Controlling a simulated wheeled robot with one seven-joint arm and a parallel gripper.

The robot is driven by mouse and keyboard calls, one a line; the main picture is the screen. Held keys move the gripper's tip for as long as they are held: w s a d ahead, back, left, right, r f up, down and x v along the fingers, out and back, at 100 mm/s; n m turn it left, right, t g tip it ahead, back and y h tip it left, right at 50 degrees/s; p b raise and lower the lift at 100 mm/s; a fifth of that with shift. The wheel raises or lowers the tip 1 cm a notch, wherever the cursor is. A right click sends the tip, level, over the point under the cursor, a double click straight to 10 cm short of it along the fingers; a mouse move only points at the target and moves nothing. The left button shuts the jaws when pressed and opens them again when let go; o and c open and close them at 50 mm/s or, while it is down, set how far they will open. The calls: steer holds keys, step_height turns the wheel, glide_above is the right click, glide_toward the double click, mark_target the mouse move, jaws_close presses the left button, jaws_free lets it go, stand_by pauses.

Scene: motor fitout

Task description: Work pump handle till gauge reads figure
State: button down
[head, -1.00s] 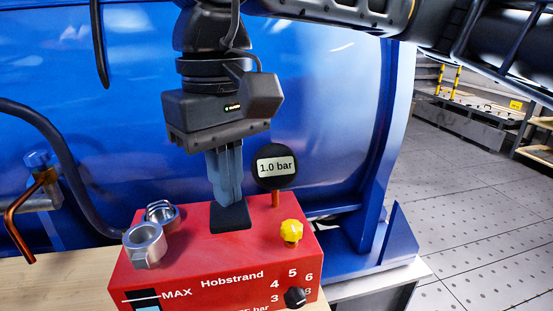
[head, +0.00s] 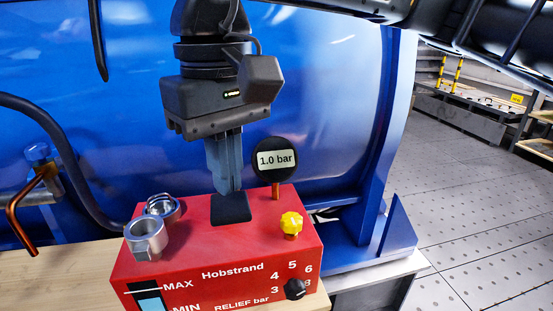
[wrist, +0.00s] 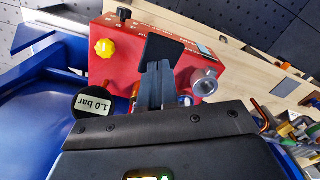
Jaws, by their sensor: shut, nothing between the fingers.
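The red Hobstrand pump box (head: 190,250) stands on a wooden bench top, and it also shows in the wrist view (wrist: 125,65). The round black gauge (head: 275,160) on its back reads 1.0 bar; it shows in the wrist view (wrist: 93,105) too. A flat black pad (head: 231,209), which looks like the pump handle, is on the box top and shows in the wrist view (wrist: 163,45). My gripper (head: 228,192) is shut and empty, pointing down with its tips at or just above the pad. The picture does not settle whether they touch.
A yellow knob (head: 291,224) and a black relief dial (head: 295,289) sit on the box's right. A metal cup (head: 146,238) is at its left. A big blue housing (head: 330,100) stands close behind. A copper pipe (head: 22,215) is at far left.

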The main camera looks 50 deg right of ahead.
mark_target(230, 203)
steer(key=f+b, duration=0.2)
steer(key=b, duration=0.1)
steer(key=f+b, duration=0.2)
steer(key=f, duration=0.1)
steer(key=f+b, duration=0.3)
steer(key=shift+w+d+f+b, duration=0.2)
steer(key=shift+w+d+b, duration=0.1)
steer(key=shift+w, duration=0.1)
steer(key=r+p, duration=0.1)
steer(key=r, duration=0.2)
steer(key=r+p, duration=0.4)
steer(key=r, duration=0.1)
steer(key=shift+s+a+r, duration=0.3)
steer(key=shift+s, duration=0.1)
steer(key=shift+f, duration=0.15)
stand_by(0.4)
steer(key=f+b, duration=0.7)
steer(key=f, duration=0.1)
steer(key=shift+w+d+b, duration=0.3)
steer(key=shift+w, duration=0.1)
steer(key=r+p, duration=0.1)
steer(key=r, duration=0.1)
steer(key=r+p, duration=0.2)
steer(key=r, duration=0.1)
steer(key=r+p, duration=0.2)
steer(key=r, duration=0.1)
steer(key=shift+s+a+r, duration=0.1)
steer(key=shift+s+a, duration=0.2)
steer(key=shift+s, duration=0.1)
stand_by(0.3)
